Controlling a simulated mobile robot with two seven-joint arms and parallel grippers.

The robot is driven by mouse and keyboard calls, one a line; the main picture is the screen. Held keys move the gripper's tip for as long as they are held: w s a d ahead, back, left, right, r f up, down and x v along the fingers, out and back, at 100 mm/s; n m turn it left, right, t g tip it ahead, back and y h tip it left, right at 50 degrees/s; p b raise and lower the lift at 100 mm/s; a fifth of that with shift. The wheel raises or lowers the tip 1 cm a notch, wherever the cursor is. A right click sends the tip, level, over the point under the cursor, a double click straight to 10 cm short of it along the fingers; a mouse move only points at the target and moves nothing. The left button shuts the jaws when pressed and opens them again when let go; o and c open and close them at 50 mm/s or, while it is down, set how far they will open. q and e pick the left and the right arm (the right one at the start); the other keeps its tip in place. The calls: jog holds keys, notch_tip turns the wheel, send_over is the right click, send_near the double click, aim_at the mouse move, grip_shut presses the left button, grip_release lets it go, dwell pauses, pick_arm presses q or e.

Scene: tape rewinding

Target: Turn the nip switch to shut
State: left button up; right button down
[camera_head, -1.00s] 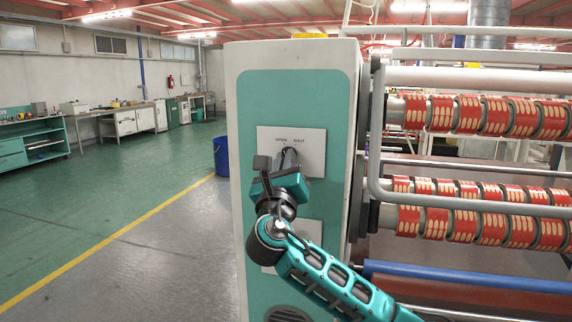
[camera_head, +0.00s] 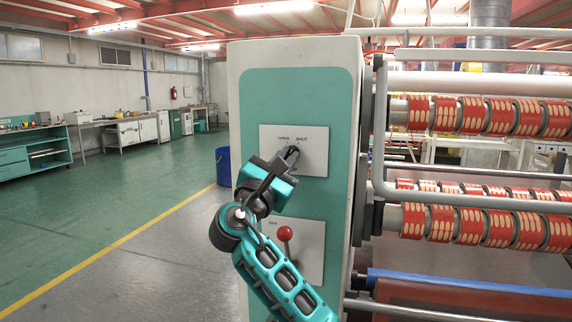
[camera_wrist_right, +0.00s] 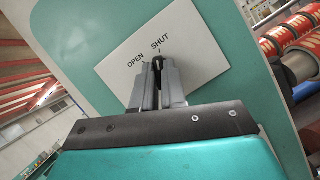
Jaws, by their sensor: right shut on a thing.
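The nip switch is a small dark knob (camera_wrist_right: 158,62) on a white plate (camera_head: 316,163) marked OPEN and SHUT, on the machine's teal front panel. My right gripper (camera_head: 290,157) is at this plate with its grey fingers shut around the knob, which they mostly hide. In the head view the fingers lean up and right, towards the SHUT side. In the right wrist view my right gripper (camera_wrist_right: 158,80) has the knob between its fingertips, just below the SHUT label, and the plate looks tilted. My left gripper is not in view.
A lower plate (camera_head: 312,262) with a red-knobbed lever (camera_head: 285,234) is below the switch, close to my right arm. Rollers with red printed tape rolls (camera_head: 470,115) are on the right. A blue bin (camera_head: 223,166) stands behind on the left, where the floor is open.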

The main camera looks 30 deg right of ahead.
jog(key=shift+r+m+g, duration=0.1)
jog(key=shift+m+g, duration=0.3)
jog(key=shift+m, duration=0.3)
jog(key=c, duration=1.2)
grip_release()
jog(key=v, duration=0.6)
jog(key=b+v, duration=0.1)
jog(key=v, duration=0.6)
jog(key=shift+w+d+f, duration=0.1)
jog(key=shift+f, duration=0.1)
